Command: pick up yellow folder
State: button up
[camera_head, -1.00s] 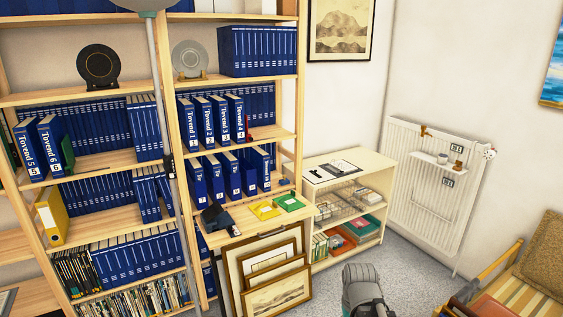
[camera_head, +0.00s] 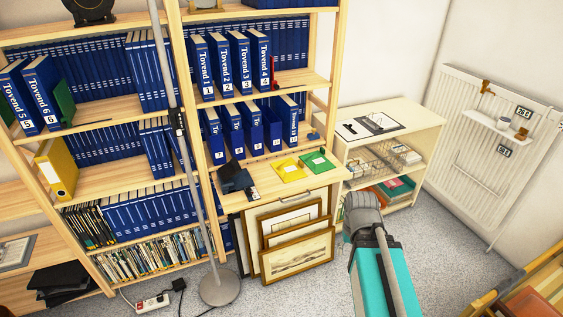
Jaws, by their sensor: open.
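A yellow binder (camera_head: 57,168) stands upright, leaning a little, at the left end of a lower shelf on the left bookcase. A flat yellow folder (camera_head: 288,168) lies on the pull-out wooden board of the right bookcase, with a green folder (camera_head: 318,160) to its right. Part of my teal and grey arm rises from the bottom edge, in front of the low white cabinet and right of the framed prints. I see no gripper fingers, and nothing of mine touches either yellow item.
A dark device (camera_head: 233,178) sits left of the flat folders. Framed prints (camera_head: 297,255) lean below the board (camera_head: 262,199). A lamp pole with a round base (camera_head: 220,287) stands before the bookcases. A power strip (camera_head: 152,303) lies on the floor.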

aim_at(287, 170)
jog(key=u, duration=0.1)
jog(key=i, duration=1.15)
jog(key=u, duration=0.15)
